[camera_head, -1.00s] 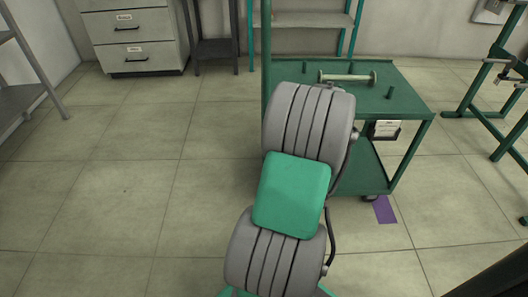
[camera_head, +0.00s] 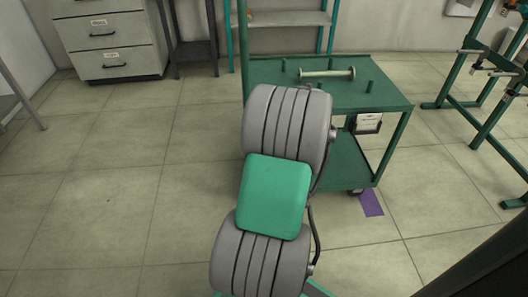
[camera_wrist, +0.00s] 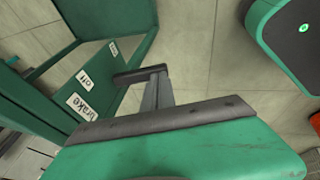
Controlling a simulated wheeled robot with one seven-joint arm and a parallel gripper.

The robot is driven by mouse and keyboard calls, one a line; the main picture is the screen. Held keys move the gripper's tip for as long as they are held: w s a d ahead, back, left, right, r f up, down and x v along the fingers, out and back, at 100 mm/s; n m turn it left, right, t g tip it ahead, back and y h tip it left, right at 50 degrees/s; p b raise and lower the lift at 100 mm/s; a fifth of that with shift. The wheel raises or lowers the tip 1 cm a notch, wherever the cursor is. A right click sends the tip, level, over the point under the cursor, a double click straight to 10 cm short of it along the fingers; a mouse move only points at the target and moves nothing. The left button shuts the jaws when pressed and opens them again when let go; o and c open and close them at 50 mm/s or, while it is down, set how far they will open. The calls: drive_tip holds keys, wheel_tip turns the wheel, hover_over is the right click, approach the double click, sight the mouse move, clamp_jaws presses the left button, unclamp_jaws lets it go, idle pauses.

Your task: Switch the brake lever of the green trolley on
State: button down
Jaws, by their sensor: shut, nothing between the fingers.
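The green trolley (camera_head: 385,97) stands at the centre right of the head view, partly hidden behind my arm. In the wrist view its green panel (camera_wrist: 110,72) is at the left, with white labels reading "off" (camera_wrist: 84,77) and "brake" (camera_wrist: 80,105). A third small label (camera_wrist: 113,48) is too small to read surely. A dark bar, seemingly the brake lever (camera_wrist: 128,77), sticks out from near the panel. My gripper (camera_wrist: 157,78) is shut and empty, its fingertips at the bar's right end. I cannot tell whether they touch it. The head view hides gripper and lever.
A bobbin (camera_head: 327,73) and short pegs (camera_head: 369,87) are on the trolley's top. A drawer cabinet (camera_head: 110,40) and shelf (camera_head: 290,20) stand at the back. A green stand (camera_head: 480,85) is at the right. A purple floor mark (camera_head: 371,203) lies beside the trolley. The left floor is clear.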

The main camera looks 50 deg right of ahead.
drive_tip(key=a+p+v, duration=0.2)
drive_tip(key=p+v, duration=0.3)
drive_tip(key=v, duration=0.8)
drive_tip(key=shift+s+r+p, duration=0.15)
drive_tip(key=shift+s+p, duration=0.15)
drive_tip(key=shift+s, duration=0.1)
